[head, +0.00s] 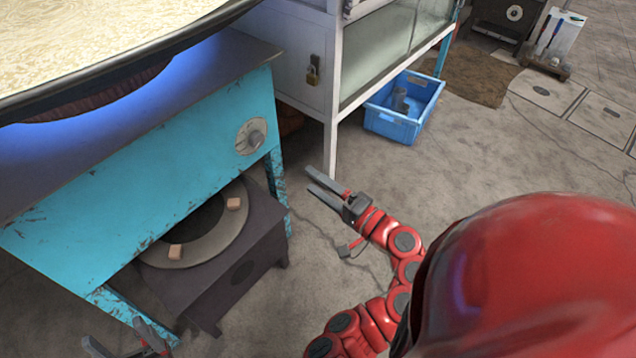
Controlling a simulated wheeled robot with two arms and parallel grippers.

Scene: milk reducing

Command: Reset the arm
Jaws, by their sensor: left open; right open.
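My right gripper (326,190) is on a red arm at the middle of the head view. Its two grey fingers are apart and empty, held above the concrete floor to the right of the blue stove stand. My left gripper (118,342) shows at the bottom left edge, below the stand's front leg. Its fingers are spread with nothing between them, and most of its arm is out of the picture. A large red rounded part of my own body hides the lower right.
A wide pan (120,50) of pale liquid sits on the blue stand (150,170), blue glow beneath. A dark low burner (235,265) stands under it. A white cabinet (300,60) and a blue crate (385,125) are behind. Floor right of my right gripper is open.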

